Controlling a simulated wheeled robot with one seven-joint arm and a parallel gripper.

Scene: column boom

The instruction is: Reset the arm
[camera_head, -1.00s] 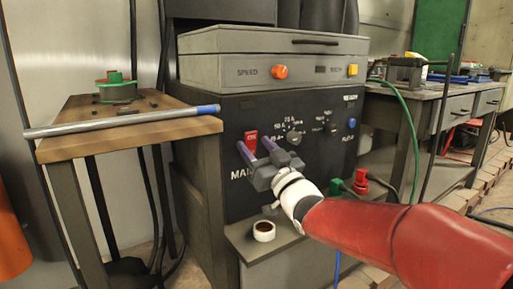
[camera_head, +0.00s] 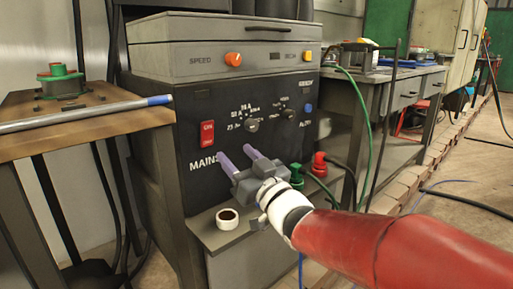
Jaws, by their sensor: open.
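My gripper (camera_head: 236,155) is at the end of my red arm. Its two purple fingers are apart, with nothing between them. They point toward the black front panel of the machine (camera_head: 180,165), below the knobs and right of the MAINS label. I cannot tell whether the fingertips touch the panel. The red mains switch (camera_head: 207,133) is in full view, up and left of the fingers.
A small white cup (camera_head: 227,218) with dark contents stands on the machine's lower ledge, below my gripper. Red and green plugs with cables (camera_head: 319,165) are at right. A long grey rod (camera_head: 80,115) lies on the wooden table (camera_head: 100,133).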

